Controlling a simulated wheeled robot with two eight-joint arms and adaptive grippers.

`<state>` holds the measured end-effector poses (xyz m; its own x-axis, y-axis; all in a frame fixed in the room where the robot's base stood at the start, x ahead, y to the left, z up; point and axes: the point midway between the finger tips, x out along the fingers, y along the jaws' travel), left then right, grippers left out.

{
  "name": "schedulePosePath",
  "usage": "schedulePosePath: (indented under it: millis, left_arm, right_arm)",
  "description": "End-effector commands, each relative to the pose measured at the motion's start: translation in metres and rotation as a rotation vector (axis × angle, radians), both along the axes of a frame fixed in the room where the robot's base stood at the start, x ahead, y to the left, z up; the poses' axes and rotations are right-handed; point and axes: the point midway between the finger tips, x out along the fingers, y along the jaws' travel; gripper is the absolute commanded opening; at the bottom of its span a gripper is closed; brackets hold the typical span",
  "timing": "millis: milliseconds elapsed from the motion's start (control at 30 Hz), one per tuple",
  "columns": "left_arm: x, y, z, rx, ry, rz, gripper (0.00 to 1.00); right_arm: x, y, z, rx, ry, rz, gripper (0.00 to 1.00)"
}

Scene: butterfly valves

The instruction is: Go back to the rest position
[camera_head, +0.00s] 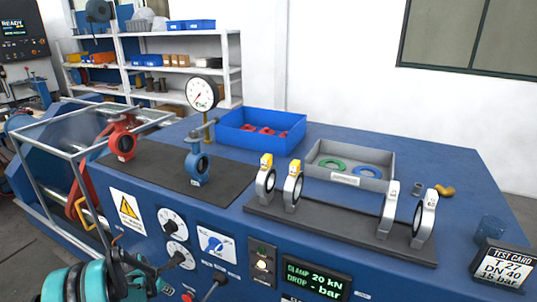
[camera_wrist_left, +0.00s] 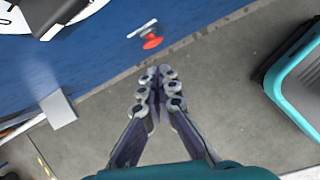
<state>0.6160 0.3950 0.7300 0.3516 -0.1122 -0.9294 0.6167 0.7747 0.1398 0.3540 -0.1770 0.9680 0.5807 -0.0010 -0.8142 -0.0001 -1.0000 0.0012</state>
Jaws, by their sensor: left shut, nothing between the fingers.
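My left gripper (camera_head: 150,271) is low at the left of the head view, in front of the blue bench's (camera_head: 335,242) control panel, and its arm is teal. In the left wrist view the left gripper (camera_wrist_left: 158,78) has its fingers together with nothing between them. Below them are grey floor and the bench's blue side with a red knob (camera_wrist_left: 152,43). My right gripper is in neither view. On the bench, a red valve (camera_head: 122,138) and a blue valve (camera_head: 197,166) stand on a dark mat (camera_head: 158,166).
A pressure gauge (camera_head: 202,94) stands behind the blue valve. A blue bin (camera_head: 232,138) and a grey tray (camera_head: 345,179) sit farther back. Several ring-shaped valves stand on a dark rack (camera_head: 335,214). A test card (camera_head: 503,267) is at right. Dials and a lever (camera_head: 215,283) are on the panel.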

Motion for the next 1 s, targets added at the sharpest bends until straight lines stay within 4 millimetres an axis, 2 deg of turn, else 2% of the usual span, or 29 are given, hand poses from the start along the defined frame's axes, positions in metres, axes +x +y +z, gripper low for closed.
schedulePosePath:
  millis: [33,200,367,500,600,733,900,1000]
  left_arm:
    - [-0.003,-0.015,0.028,0.046,-0.017,-0.095,0.0]
    - [-0.022,-0.058,0.104,0.218,-0.075,-0.437,0.0]
    - [-0.054,-0.098,0.163,0.383,-0.125,-0.757,0.0]
    - [-0.091,-0.131,0.202,0.532,-0.164,-1.037,0.0]
    - [-0.121,-0.152,0.222,0.642,-0.188,-1.234,0.0]
    - [-0.162,-0.176,0.239,0.79,-0.216,-1.492,0.0]
    - [-0.213,-0.199,0.246,0.983,-0.241,-1.812,0.0]
    - [-0.236,-0.208,0.244,1.08,-0.248,-1.965,0.0]
  right_arm:
    - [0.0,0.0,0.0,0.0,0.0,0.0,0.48]
    - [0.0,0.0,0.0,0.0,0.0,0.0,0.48]
    - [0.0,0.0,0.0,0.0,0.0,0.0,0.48]
    - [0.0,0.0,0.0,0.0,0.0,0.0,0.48]
    - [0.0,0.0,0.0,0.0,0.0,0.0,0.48]
    - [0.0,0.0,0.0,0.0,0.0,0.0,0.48]
    - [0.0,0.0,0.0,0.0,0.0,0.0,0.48]
    - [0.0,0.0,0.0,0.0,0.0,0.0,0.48]
